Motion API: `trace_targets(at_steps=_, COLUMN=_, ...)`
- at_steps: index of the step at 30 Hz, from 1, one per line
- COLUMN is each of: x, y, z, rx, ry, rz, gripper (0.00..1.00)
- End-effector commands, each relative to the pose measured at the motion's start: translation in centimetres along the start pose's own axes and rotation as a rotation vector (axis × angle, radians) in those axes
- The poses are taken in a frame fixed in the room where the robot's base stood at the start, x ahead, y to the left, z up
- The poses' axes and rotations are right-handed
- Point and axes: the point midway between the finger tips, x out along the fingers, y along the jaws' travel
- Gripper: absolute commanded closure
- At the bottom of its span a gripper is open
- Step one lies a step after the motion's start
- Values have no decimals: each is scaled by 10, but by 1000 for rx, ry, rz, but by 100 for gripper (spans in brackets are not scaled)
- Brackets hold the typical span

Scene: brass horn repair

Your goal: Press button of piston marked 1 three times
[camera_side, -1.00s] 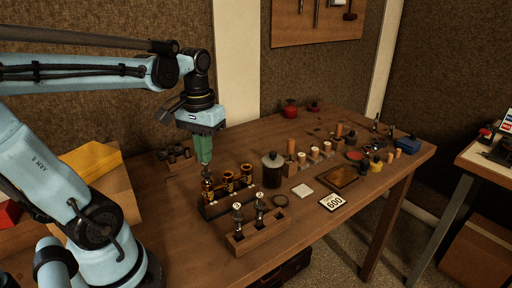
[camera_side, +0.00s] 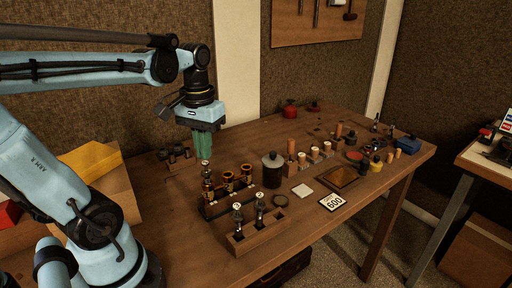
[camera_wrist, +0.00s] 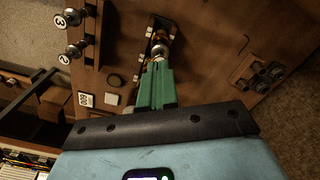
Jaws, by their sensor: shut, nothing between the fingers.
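My gripper (camera_side: 205,158) is shut and empty, pointing down, with its green fingers pressed together. Directly below the tips is the piston (camera_side: 206,169) standing in the leftmost tube of the valve block (camera_side: 229,202). Its top also shows just past my fingertips (camera_wrist: 159,62) in the wrist view, at the piston's silvery button (camera_wrist: 159,46). I cannot tell whether the tips touch the button, and its number is hidden. Pistons marked 3 (camera_wrist: 60,19) and 2 (camera_wrist: 65,58) stand apart in a wooden holder, also seen in the side view (camera_side: 258,238).
A dark jar (camera_side: 273,172) stands right of the valve block. A card marked 600 (camera_side: 332,202), a white square (camera_side: 302,191) and a brown tray (camera_side: 343,178) lie farther right. A rack (camera_side: 178,160) stands behind my gripper.

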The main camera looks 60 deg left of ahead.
Motion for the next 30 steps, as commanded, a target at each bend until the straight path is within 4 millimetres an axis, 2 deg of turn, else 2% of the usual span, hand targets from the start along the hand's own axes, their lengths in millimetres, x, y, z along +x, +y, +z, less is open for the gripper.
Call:
trace_targets(at_steps=22, x=27, y=0, z=0, rx=0, ry=0, rz=0, gripper=100)
trace_targets(at_steps=30, x=22, y=0, z=0, rx=0, ry=0, rz=0, gripper=100)
